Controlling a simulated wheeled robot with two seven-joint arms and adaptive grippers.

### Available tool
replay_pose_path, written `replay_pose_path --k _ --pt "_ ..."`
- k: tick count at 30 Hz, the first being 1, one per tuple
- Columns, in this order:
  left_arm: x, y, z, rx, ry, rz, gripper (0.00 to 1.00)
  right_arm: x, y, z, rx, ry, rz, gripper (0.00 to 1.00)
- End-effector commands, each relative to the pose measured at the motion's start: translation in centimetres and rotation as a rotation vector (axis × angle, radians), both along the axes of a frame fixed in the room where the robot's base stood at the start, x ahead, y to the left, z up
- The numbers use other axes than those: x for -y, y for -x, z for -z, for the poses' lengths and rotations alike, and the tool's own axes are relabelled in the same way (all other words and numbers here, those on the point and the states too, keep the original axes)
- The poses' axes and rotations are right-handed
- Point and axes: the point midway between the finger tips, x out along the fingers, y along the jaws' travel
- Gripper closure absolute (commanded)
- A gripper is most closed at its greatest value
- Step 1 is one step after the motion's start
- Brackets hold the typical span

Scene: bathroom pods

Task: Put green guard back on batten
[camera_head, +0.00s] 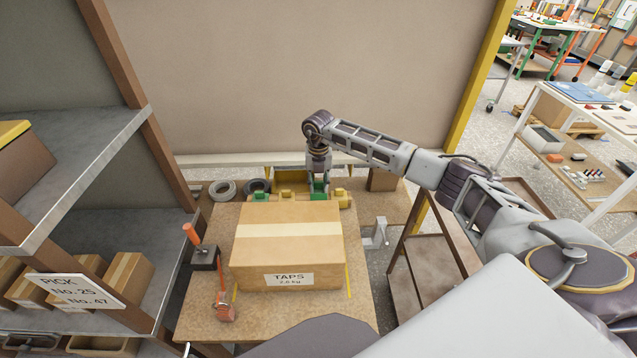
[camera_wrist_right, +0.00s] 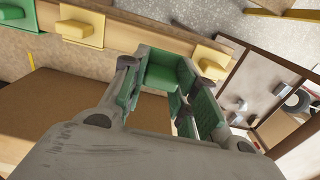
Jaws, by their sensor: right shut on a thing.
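My right gripper (camera_head: 319,188) is at the back of the workbench, pointing down, behind the cardboard box. It is shut on a green guard (camera_wrist_right: 172,75), which shows between the fingers in the right wrist view. The wooden batten (camera_wrist_right: 145,33) runs just beyond the held guard and carries yellow guards (camera_wrist_right: 82,28) (camera_wrist_right: 217,58) on either side of it. Another green guard (camera_head: 261,196) is on the batten farther left, and part of it shows in the right wrist view (camera_wrist_right: 18,14). I cannot tell whether the held guard touches the batten. My left gripper is not in view.
A taped box marked TAPS (camera_head: 288,252) fills the middle of the workbench (camera_head: 205,300), close in front of the batten. An orange-handled tool (camera_head: 193,236) stands at left. Shelving (camera_head: 85,150) rises at left; a brown rack (camera_head: 430,260) stands at right.

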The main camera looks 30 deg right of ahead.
Motion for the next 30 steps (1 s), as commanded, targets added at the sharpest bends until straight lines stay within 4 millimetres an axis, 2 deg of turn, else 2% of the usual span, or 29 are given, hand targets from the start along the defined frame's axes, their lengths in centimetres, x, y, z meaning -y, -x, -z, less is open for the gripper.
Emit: replay_pose_path --k 30 --pt "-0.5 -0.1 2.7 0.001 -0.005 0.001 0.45 0.1 -0.2 3.8 0.000 0.000 0.000 0.91"
